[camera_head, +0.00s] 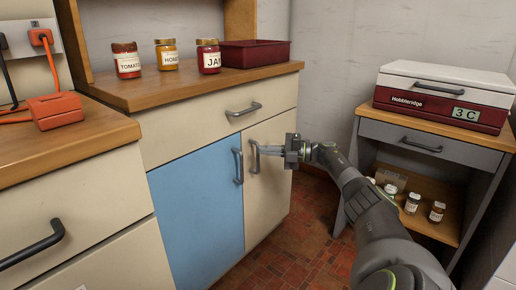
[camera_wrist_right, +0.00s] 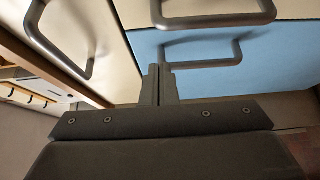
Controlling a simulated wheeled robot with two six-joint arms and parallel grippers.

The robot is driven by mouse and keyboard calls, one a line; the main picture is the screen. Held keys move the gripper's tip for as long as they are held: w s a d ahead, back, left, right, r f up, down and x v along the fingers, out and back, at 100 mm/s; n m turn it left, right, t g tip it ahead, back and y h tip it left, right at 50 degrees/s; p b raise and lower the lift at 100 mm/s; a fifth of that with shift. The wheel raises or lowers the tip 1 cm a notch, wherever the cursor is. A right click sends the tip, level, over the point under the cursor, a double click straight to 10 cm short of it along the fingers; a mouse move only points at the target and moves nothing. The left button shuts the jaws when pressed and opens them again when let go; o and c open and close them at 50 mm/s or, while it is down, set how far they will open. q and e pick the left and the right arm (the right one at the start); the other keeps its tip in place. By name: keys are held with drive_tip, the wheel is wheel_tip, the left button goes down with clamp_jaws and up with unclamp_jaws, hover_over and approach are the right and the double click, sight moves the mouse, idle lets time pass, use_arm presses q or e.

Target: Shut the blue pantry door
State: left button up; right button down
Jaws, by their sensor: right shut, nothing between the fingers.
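The blue pantry door (camera_head: 190,215) is the left of two doors under a wide cream drawer. Its face looks flush with the cabinet front, with no clear gap along its edges. Its grey bar handle (camera_head: 238,167) stands upright near its right edge. In the right wrist view the blue door (camera_wrist_right: 275,65) and its handle (camera_wrist_right: 205,63) show beyond my fingertips. My right gripper (camera_head: 263,150) is shut and empty, in front of the cream door beside the blue one. Its fingertips (camera_wrist_right: 159,72) are close to the handles; I cannot tell whether they touch. My left gripper is not in view.
The cream door (camera_head: 275,185) has its own bar handle. Several jars (camera_head: 166,55) and a dark red tray (camera_head: 255,53) stand on the counter above. A grey side cabinet (camera_head: 430,145) with a Hobbleridge box (camera_head: 440,95) stands right. Tiled floor (camera_head: 290,235) lies between the cabinets.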

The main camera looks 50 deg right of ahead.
drive_tip(key=d+v, duration=0.1)
drive_tip(key=v, duration=0.5)
drive_tip(key=shift+w+d+b, duration=0.2)
drive_tip(key=shift+w+b, duration=0.05)
drive_tip(key=shift+b, duration=0.1)
